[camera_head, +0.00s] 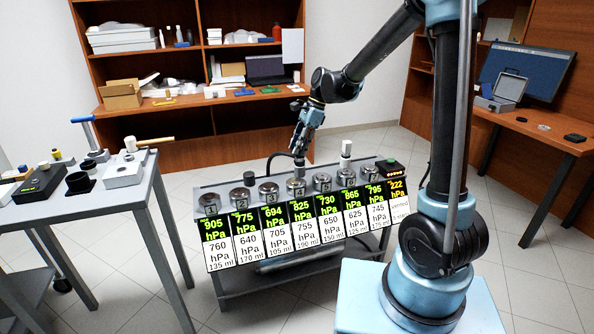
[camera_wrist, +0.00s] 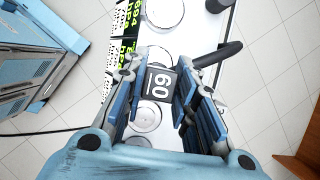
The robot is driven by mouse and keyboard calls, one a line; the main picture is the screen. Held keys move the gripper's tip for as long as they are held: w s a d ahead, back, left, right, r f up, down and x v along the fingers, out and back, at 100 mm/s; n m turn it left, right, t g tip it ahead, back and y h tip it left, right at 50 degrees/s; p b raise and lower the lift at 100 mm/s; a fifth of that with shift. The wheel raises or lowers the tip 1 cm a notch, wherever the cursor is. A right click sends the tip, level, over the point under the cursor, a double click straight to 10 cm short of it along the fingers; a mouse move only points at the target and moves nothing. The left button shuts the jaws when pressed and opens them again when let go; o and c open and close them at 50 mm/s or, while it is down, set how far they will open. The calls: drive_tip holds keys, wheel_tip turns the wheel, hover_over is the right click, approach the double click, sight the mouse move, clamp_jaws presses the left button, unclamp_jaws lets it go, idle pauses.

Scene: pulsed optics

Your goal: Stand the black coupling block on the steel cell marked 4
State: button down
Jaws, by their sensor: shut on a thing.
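My gripper (camera_head: 301,150) is over the row of steel cells, just above the cell marked 4 (camera_head: 296,185). In the wrist view my gripper (camera_wrist: 159,88) has its fingers on both sides of a black block with a white "60" on its face (camera_wrist: 160,84), which looks like the black coupling block. The fingers are shut on it. In the head view the block is small and mostly merged with the fingertips. I cannot tell whether its underside touches the cell.
The cells stand in a row on a grey bench (camera_head: 205,190) with pressure displays (camera_head: 301,211) along its front. A side table (camera_head: 140,185) at left holds several parts. Shelves (camera_head: 200,85) stand behind.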

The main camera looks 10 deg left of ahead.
sight(296, 163)
drive_tip(key=x, duration=0.3)
drive_tip(key=shift+f, duration=2.3)
drive_tip(key=c, duration=1.3)
unclamp_jaws()
drive_tip(key=shift+f, duration=0.1)
drive_tip(key=v, duration=1.2)
